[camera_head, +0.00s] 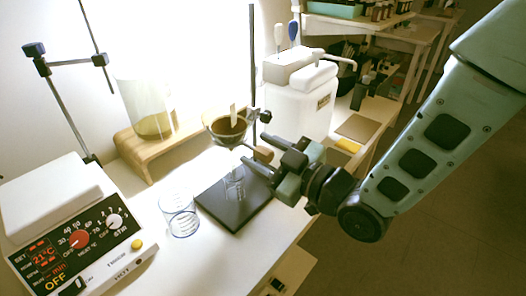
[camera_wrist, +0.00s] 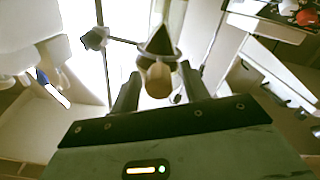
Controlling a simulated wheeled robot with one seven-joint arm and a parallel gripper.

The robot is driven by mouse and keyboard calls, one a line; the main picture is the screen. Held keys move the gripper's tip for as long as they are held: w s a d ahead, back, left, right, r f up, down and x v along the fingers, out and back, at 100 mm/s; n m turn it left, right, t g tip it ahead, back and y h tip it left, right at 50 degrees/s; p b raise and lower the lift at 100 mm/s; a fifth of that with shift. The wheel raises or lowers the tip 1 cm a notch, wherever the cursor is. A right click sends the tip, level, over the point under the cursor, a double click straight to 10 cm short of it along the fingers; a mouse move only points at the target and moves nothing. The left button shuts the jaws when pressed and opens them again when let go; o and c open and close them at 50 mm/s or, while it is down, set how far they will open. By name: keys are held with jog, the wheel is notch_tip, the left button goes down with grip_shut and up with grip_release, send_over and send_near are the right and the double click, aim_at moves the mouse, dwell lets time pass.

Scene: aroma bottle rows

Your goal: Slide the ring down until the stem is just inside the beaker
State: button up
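A glass funnel (camera_head: 229,138) with dark brown contents sits in the ring on the upright rod (camera_head: 252,60) of a stand. Its stem is faint; it appears above the small clear beaker (camera_head: 235,186) on the black stand base (camera_head: 222,214). I cannot tell the exact gap. The ring's clamp (camera_head: 265,116) is on the rod.
A larger clear beaker (camera_head: 180,217) stands left of the base. A hotplate stirrer (camera_head: 75,235) is at the left, a wooden riser (camera_head: 150,155) with a glass vessel behind, and a white jug (camera_head: 300,100) behind the gripper. The bench's front right edge is close.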

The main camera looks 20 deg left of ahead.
dwell(0.3)
jog(key=p+v, duration=1.2)
jog(key=v, duration=0.5)
jog(key=shift+d, duration=0.2)
jog(key=shift+s, duration=0.15)
